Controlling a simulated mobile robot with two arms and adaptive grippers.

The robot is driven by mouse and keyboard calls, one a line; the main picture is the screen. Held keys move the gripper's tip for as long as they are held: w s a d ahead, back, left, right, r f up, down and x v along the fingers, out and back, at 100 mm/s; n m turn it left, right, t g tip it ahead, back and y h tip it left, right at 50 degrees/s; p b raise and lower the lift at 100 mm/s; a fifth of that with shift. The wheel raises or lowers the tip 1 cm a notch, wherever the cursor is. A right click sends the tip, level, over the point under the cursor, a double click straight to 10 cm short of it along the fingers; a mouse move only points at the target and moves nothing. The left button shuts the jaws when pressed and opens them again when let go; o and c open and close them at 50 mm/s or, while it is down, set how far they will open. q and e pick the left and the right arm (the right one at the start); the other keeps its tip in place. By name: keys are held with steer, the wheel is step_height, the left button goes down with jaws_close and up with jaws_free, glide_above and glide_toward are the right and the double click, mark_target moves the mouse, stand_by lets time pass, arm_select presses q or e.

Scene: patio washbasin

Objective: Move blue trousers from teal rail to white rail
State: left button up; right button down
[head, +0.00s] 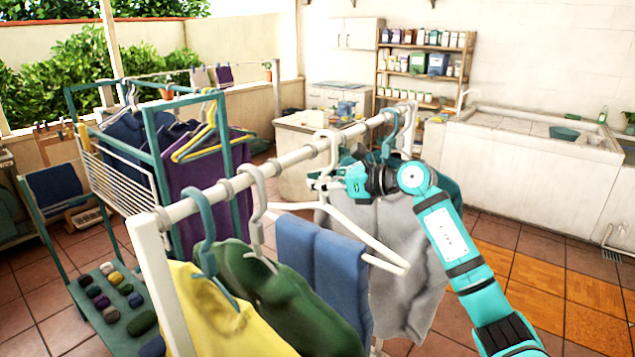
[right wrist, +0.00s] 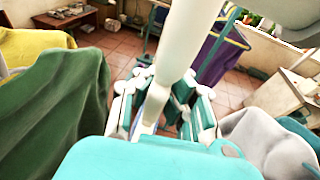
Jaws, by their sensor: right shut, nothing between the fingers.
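The blue trousers (head: 330,270) hang folded over a white hanger (head: 350,232), whose hook is over the white rail (head: 290,160). A green garment is to their left and a grey one to their right. My right gripper (head: 328,184) is just below the rail, at the upper part of this hanger. In the right wrist view its fingers (right wrist: 160,112) are close to a white bar that partly hides them. It is shut with nothing held. The teal rail (head: 198,97) stands behind on the left, with dark blue and purple garments. My left gripper is out of view.
A yellow garment (head: 215,315) and the green garment (head: 285,300) hang near the rail's front end. The grey garment (head: 400,255) hangs close to my right arm. A low shelf with coloured balls (head: 110,300) is at lower left. Tiled floor is free on the right.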

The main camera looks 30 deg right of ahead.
steer(key=shift+f, duration=0.1)
steer(key=c, duration=2)
jaws_free()
steer(key=shift+c, duration=0.2)
steer(key=o, duration=0.6)
steer(key=shift+s, duration=0.1)
steer(key=shift+o, duration=0.2)
steer(key=shift+f, duration=0.2)
steer(key=shift+s+d+f+b, duration=0.1)
steer(key=shift+s+b, duration=0.1)
steer(key=shift+b, duration=0.15)
steer(key=s+d+b, duration=0.1)
steer(key=s+b, duration=0.1)
steer(key=s, duration=0.1)
steer(key=s+d+b, duration=0.1)
steer(key=s+b, duration=0.2)
steer(key=s+d+b, duration=0.2)
steer(key=s+b, duration=0.1)
steer(key=shift+s+f, duration=0.1)
steer(key=shift+s, duration=0.05)
steer(key=shift+s+d+r+b, duration=0.15)
steer(key=shift+s+r+b, duration=0.05)
steer(key=shift+s+b, duration=0.35)
steer(key=shift+s+r, duration=0.15)
